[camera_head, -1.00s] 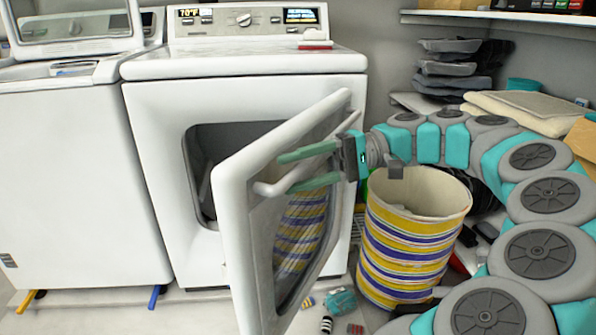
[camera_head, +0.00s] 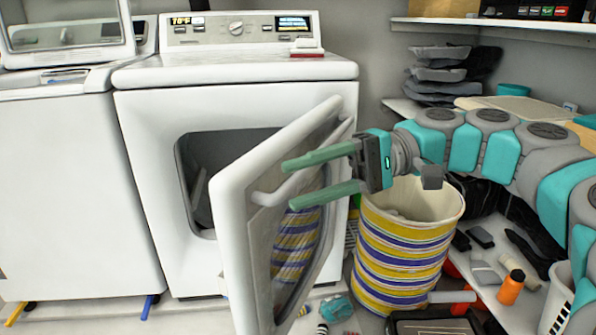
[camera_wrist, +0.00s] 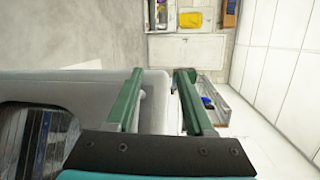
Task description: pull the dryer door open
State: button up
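The white dryer (camera_head: 240,82) stands in the middle of the head view, its dark drum opening (camera_head: 200,165) exposed. Its door (camera_head: 232,220) is swung partway out, with the hinge side hidden behind it. I cannot tell whether either finger touches the handle.
A striped basket (camera_head: 400,245) stands right of the door, below my gripper. Another white washer (camera_head: 75,190) is at the left. Shelves with dark trays (camera_head: 440,70) fill the right. Small items, including an orange bottle (camera_head: 511,288), lie low at the right.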

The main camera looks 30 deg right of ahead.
jog(key=s+a, duration=0.1)
jog(key=s, duration=0.5)
jog(key=shift+s+a+r, duration=0.15)
jog(key=shift+s+a, duration=0.15)
